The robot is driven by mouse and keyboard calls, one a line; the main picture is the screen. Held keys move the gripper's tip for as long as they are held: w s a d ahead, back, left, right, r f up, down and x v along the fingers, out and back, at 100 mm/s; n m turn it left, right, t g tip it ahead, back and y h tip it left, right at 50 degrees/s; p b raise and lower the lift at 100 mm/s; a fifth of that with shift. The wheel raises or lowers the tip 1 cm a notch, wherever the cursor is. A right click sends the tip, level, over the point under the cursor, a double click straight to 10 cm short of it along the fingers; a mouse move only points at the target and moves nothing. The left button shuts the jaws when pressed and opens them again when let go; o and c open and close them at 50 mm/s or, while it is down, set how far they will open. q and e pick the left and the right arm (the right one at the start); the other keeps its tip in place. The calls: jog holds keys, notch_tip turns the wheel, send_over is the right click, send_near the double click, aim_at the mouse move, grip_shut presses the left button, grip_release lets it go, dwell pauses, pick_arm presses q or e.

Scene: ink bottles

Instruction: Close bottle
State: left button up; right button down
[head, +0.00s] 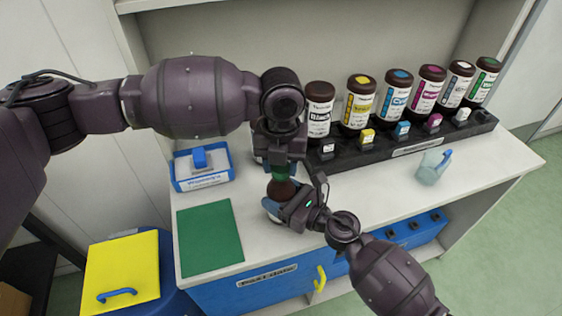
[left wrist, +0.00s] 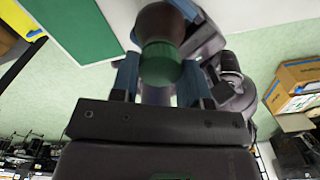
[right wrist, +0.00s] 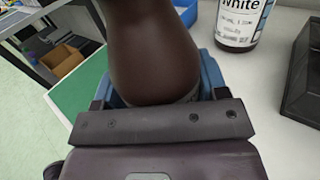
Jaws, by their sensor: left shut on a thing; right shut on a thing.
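A dark brown bottle (head: 282,189) stands roughly upright over the counter's front part, its label mostly hidden. My right gripper (head: 281,207) is shut around its body, also seen in the right wrist view (right wrist: 150,60). A green cap (head: 281,173) sits at the bottle's top. My left gripper (head: 283,162) is above, with its fingers shut on the cap. In the left wrist view the cap (left wrist: 160,65) lies between the two blue fingers, against the bottle; I cannot tell how tightly it is seated.
A black rack (head: 405,150) holds several capped ink bottles at the back. A bottle labelled White (right wrist: 240,22) stands close by. A yellow-lidded bin (head: 122,270) stands left.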

pick_arm(q)
jog(key=m, duration=0.5)
jog(key=shift+m, duration=0.4)
jog(key=m, duration=0.6)
jog(key=o, duration=0.9)
jog(key=shift+o, duration=0.2)
jog(key=shift+r, duration=0.15)
jog(key=shift+r, duration=2.1)
jog(key=shift+c, duration=0.2)
